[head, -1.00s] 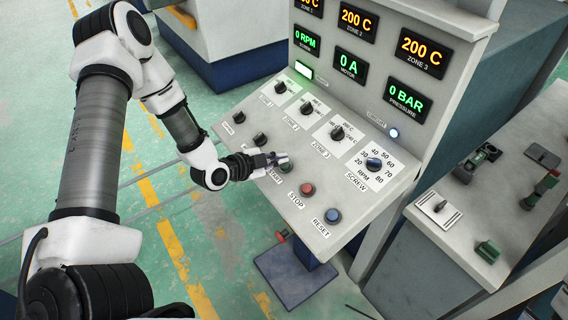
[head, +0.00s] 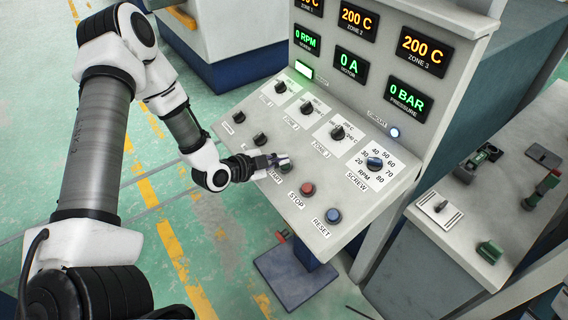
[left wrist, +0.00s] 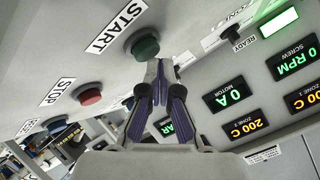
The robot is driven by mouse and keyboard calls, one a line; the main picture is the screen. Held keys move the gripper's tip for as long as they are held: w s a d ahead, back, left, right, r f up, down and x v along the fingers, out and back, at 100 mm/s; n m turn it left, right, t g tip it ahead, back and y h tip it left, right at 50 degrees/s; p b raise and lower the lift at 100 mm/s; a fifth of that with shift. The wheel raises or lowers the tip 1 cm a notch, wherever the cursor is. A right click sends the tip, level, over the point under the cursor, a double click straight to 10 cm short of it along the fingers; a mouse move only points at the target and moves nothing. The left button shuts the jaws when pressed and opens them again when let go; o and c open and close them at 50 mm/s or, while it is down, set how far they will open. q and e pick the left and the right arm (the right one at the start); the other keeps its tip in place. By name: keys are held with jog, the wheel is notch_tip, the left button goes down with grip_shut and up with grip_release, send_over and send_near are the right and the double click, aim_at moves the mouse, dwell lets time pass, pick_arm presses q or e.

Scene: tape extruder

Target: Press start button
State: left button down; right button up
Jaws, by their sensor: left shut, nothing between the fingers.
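The green start button (left wrist: 145,46) sits on the sloping panel beside its START label (left wrist: 117,27) in the left wrist view. In the head view the button shows just under my fingertips at the panel's front part (head: 286,168). My left gripper (head: 280,160) is shut and empty, its fingertips at the button. In the left wrist view the gripper (left wrist: 160,75) has its tips close below the green cap; I cannot tell whether they touch it. My right gripper is not in view.
The red stop button (head: 307,189) and blue reset button (head: 333,215) lie to the right along the panel. The zone 3 knob (head: 337,132) and blue screw knob (head: 374,164) stand behind. The displays read 0 RPM, 0 A (head: 350,62) and 0 BAR.

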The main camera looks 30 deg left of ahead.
pick_arm(q)
jog(key=shift+w+d+f+b, duration=0.1)
jog(key=shift+w+f+b, duration=0.1)
jog(key=shift+f+b, duration=0.3)
dwell(0.3)
jog(key=shift+r, duration=0.15)
jog(key=shift+s+r+p, duration=0.35)
jog(key=shift+r+p, duration=0.45)
jog(key=shift+p, duration=0.3)
jog(key=r+p, duration=0.1)
jog(key=p, duration=0.1)
jog(key=s+r+p, duration=0.1)
jog(key=r, duration=0.1)
jog(key=a+r+p, duration=0.1)
jog(key=p, duration=0.1)
jog(key=shift+s+r+p, duration=0.25)
jog(key=shift+r+p, duration=0.1)
